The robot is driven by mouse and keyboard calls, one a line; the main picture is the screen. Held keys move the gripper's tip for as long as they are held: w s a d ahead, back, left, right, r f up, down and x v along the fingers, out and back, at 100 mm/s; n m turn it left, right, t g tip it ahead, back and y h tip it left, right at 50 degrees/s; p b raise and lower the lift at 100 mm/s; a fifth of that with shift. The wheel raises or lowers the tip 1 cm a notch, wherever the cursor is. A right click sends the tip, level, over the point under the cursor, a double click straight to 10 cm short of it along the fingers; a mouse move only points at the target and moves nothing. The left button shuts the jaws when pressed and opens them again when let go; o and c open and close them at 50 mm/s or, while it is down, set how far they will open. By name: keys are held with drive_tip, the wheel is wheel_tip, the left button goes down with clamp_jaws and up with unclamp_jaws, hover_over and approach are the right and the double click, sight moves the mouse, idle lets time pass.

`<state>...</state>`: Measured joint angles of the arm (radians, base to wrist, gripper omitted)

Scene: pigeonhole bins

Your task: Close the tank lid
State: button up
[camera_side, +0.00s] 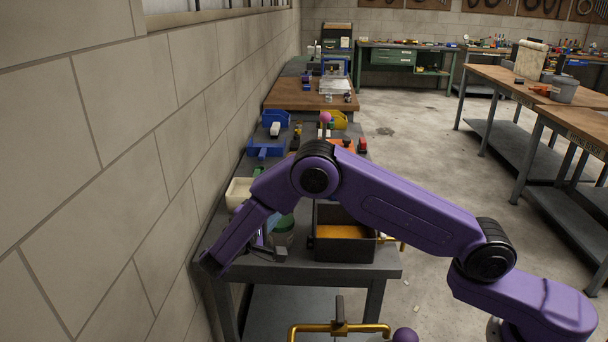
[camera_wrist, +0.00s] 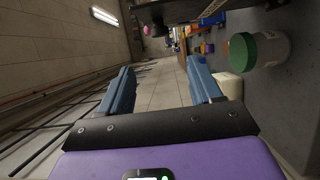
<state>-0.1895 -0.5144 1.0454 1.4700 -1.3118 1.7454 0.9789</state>
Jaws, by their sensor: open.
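A dark box-shaped tank (camera_side: 343,250) stands on the near end of the grey bench in the side view. Its top looks open, with an orange-yellow surface showing inside. A dark upright panel rises at its back; I cannot tell for sure whether this is the raised lid. My arm hides part of it. In the wrist view, my gripper (camera_wrist: 162,80) is open and empty, its two blue fingers wide apart. In the side view, it is left of the tank, low beside the wall and mostly hidden by my wrist, apart from the tank.
A pale jar with a green lid (camera_wrist: 257,52) shows right of the fingers. A green container (camera_side: 283,230) stands left of the tank. A cream bin (camera_side: 238,192), blue bins and a yellow bin (camera_side: 335,119) are farther back. The wall (camera_side: 110,170) runs close on the left.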

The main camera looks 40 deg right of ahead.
drive_tip(key=x, duration=1.7)
drive_tip(key=shift+w+d, duration=0.15)
drive_tip(key=shift+d, duration=0.05)
clamp_jaws()
